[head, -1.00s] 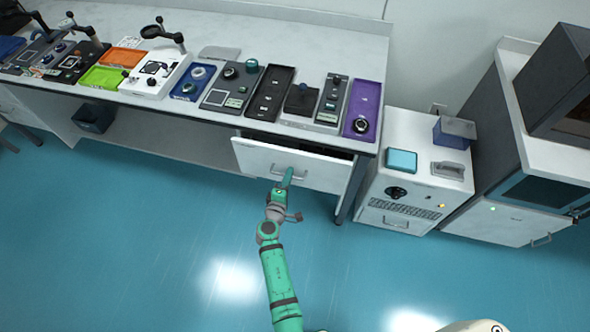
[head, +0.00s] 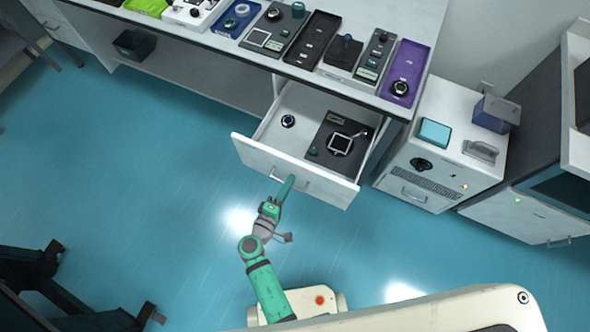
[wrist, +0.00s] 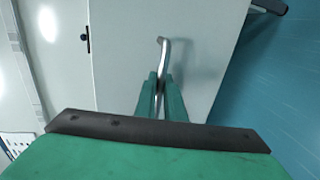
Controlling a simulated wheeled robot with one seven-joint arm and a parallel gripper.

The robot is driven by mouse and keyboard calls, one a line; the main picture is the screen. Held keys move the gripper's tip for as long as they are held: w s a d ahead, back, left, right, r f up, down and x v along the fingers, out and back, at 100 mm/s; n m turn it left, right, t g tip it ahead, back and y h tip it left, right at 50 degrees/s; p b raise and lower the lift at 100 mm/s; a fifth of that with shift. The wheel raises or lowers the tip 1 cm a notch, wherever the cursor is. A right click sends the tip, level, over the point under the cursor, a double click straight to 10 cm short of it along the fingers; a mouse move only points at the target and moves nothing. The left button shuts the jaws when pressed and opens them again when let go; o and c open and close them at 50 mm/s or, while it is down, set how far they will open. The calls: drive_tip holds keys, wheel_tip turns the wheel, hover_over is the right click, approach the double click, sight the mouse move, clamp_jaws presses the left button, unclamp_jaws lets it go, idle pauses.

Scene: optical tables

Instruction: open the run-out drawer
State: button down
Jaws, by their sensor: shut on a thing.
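The run-out drawer (head: 330,188) is a white drawer under the bench, pulled well out. In the wrist view the green fingers (wrist: 161,100) close around the silver handle (wrist: 163,48), which stands out from the white front.
The bench top above holds several trays and devices, with a purple tray (head: 405,75) at the right end. A white cabinet unit (head: 440,160) stands right of the drawer. Blue floor (head: 140,200) is open to the left. A dark stand (head: 70,285) is at lower left.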

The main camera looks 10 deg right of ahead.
drive_tip(key=shift+f+v, duration=0.1)
drive_tip(key=shift+v, duration=0.5)
drive_tip(key=shift+f+v, duration=0.15)
drive_tip(key=shift+v, duration=0.4)
drive_tip(key=shift+a, duration=0.1)
drive_tip(key=c, duration=2.1)
unclamp_jaws()
drive_tip(key=v, duration=1)
drive_tip(key=shift+s+a+r, duration=0.1)
drive_tip(key=shift+s+a, duration=0.05)
drive_tip(key=shift+s, duration=0.2)
